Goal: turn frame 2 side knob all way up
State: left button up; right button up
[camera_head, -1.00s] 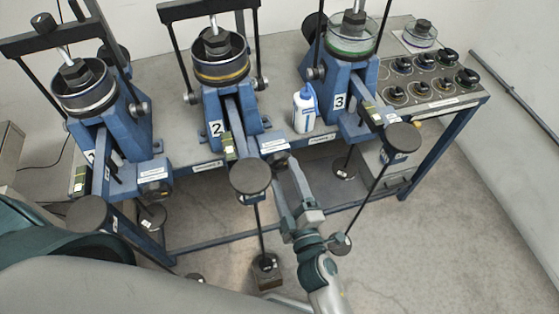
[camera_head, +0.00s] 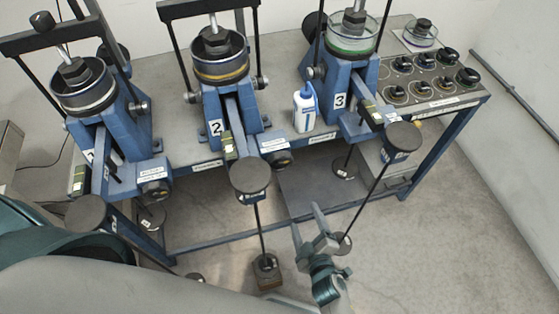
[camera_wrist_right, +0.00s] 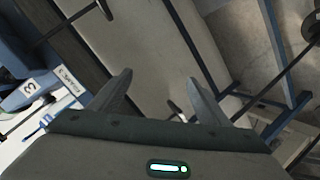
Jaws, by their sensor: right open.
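Lever frame 2 (camera_head: 215,128) stands in the middle of the bench, marked with a white "2" label. Its black round side knob (camera_head: 280,160) shows in the head view on the right of the frame, below a white label. The knob's exact turn position is too small to tell. My right gripper (camera_head: 307,220) is below and to the right of the knob, apart from it, with empty space between its fingers. In the right wrist view its two fingers (camera_wrist_right: 159,79) are spread with nothing between them. My left gripper is not in view.
Lever frame 1 (camera_head: 125,128) stands at left and frame 3 (camera_head: 345,82) at right. A white bottle (camera_head: 304,112) stands between frames 2 and 3. Frame 2's hanger rod with weight (camera_head: 267,268) hangs left of my right gripper; frame 3's rod (camera_head: 372,193) slopes past its right.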

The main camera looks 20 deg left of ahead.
jog(key=s+d+f+m+g+h, duration=0.1)
jog(key=s+d+f+m+g, duration=0.1)
jog(key=s+d+f, duration=0.45)
jog(key=s+d+f+m+g+h, duration=0.1)
jog(key=s+d+f+m+h, duration=0.15)
jog(key=f, duration=0.65)
jog(key=s+d+f+m+g+h, duration=0.1)
jog(key=s+d+f+m+g, duration=0.15)
jog(key=d+f, duration=0.45)
jog(key=s+d+f+m+g, duration=0.1)
jog(key=s+d+f, duration=0.3)
jog(key=s, duration=0.4)
jog(key=s+d+f+m+g+h, duration=0.1)
jog(key=s+d+f+m+g, duration=0.1)
jog(key=s+d+f, duration=0.3)
jog(key=s+d+f+m+g+h+b, duration=0.1)
jog(key=s+d+f+m+g, duration=0.1)
jog(key=s, duration=1.1)
notch_tip(320, 180, down, 3)
jog(key=d+m, duration=0.1)
jog(key=d, duration=0.2)
